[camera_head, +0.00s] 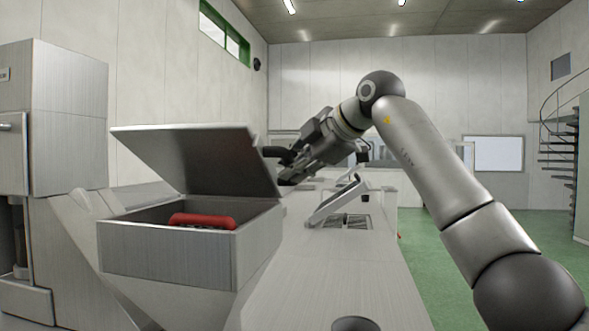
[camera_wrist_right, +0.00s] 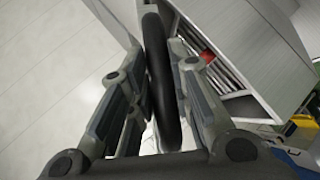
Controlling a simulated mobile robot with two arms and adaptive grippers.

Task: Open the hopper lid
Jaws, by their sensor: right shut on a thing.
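The hopper lid (camera_head: 205,155) is a flat metal panel, raised and tilted well above the hopper (camera_head: 170,255), so the box stands partly open. A red object (camera_head: 202,220) shows inside the hopper; a bit of red also shows in the right wrist view (camera_wrist_right: 207,55). My right gripper (camera_head: 285,165) is at the lid's right side. It is shut on the dark lid handle (camera_head: 272,152), which runs as a black bar between the fingers in the right wrist view (camera_wrist_right: 158,70). My left gripper is not in view.
A tall metal cabinet (camera_head: 68,120) stands at the left. A metal counter (camera_head: 335,265) runs back to the right of the hopper, with a small tilted flap (camera_head: 338,200) beside a grate (camera_head: 346,221). Green floor (camera_head: 440,250) is open at the right.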

